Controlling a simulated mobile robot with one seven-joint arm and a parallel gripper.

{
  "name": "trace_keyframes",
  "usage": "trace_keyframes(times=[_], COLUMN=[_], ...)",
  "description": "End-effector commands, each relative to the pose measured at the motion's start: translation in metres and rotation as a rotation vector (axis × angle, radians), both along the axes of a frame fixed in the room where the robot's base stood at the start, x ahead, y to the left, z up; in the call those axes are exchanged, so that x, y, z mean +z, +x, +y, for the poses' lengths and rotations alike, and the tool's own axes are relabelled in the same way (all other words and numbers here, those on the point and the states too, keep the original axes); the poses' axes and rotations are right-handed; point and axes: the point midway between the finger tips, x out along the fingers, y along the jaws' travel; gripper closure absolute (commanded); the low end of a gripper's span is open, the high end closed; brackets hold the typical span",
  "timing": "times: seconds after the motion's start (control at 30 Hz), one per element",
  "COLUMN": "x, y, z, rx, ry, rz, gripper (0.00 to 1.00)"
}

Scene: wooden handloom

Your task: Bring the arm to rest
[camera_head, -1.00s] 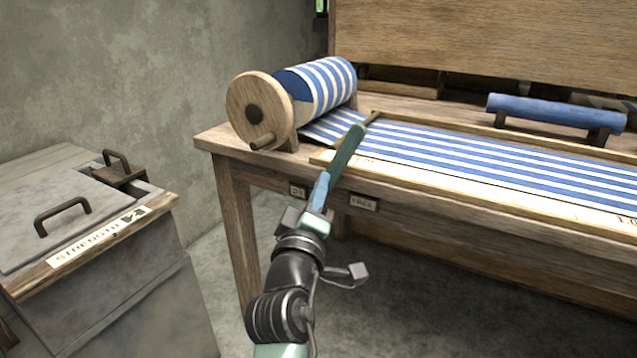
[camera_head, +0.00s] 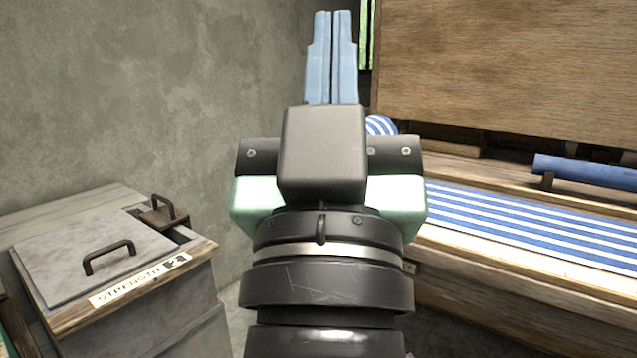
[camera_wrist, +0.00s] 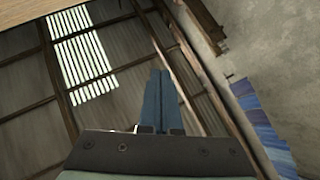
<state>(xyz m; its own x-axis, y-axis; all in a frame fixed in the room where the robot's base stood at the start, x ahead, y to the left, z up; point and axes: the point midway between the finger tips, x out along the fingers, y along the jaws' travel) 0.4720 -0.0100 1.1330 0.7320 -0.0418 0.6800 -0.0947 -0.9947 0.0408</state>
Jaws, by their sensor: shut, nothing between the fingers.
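My gripper (camera_head: 332,58) stands upright in the middle of the head view, close to the camera, with its blue fingers pointing up. The fingers are together with nothing between them. In the wrist view my gripper (camera_wrist: 160,85) also shows its two blue fingers side by side, against the roof beams. My wrist hides the loom's cloth roller and the left end of the loom table in the head view.
The wooden loom (camera_head: 530,265) with striped blue and white cloth (camera_head: 520,222) is at the right. A blue roll (camera_head: 590,172) lies on it. A grey lidded box (camera_head: 85,270) stands at the left. A bare wall (camera_head: 130,90) is behind.

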Motion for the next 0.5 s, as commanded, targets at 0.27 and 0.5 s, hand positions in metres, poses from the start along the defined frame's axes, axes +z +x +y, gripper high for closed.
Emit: trace_keyframes(times=[0.27, 0.5], x=[0.078, 0.148], y=[-0.033, -0.033], z=[0.01, 0.01], rx=[0.099, 0.097], ry=[0.039, 0.037], rz=[-0.067, -0.066], gripper=[1.0, 1.0])
